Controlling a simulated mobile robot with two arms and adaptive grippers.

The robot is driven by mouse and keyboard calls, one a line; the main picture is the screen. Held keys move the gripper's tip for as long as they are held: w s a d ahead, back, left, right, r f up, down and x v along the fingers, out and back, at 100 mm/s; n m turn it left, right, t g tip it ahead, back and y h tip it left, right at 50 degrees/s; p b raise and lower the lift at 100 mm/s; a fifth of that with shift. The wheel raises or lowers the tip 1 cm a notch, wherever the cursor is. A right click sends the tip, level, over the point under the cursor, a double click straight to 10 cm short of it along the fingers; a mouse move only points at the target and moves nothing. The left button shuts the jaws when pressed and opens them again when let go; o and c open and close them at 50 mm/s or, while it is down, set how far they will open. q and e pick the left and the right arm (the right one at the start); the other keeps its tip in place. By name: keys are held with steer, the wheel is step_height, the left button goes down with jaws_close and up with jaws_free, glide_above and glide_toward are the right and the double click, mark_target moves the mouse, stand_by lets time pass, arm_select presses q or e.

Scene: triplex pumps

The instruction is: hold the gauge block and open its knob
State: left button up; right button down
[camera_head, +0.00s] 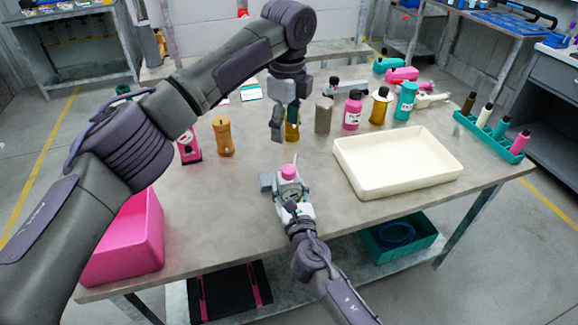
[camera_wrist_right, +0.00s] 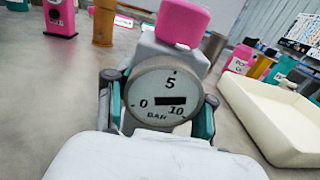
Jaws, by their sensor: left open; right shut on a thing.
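The gauge block (camera_wrist_right: 167,97) has a round dial marked 0, 5, 10 and BAR, with a pink knob (camera_wrist_right: 182,22) on top. In the head view the gauge block (camera_head: 291,188) and its pink knob (camera_head: 288,171) are near the front middle of the table. My right gripper (camera_head: 292,196) is shut on the gauge block, with a finger on each side of the dial. My left gripper (camera_head: 284,122) is open and empty, pointing down above and behind the knob, apart from it. The underside of the gauge block is hidden.
A cream tray (camera_head: 345,181) stands to the right and a pink bin (camera_head: 128,245) at the front left. Several bottles, including a pink one (camera_head: 352,110), stand behind. A brown pepper-mill-like item (camera_head: 224,137) and a teal rack (camera_head: 512,152) are farther out. The table (camera_head: 215,205) left of the block is clear.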

mark_target(289, 168)
arm_select(q)
steer(key=shift+g, duration=0.4)
steer(key=f, duration=1.1)
steer(key=shift+s+d+f, duration=0.35)
steer(key=shift+s+f, duration=0.05)
steer(key=c, duration=1.2)
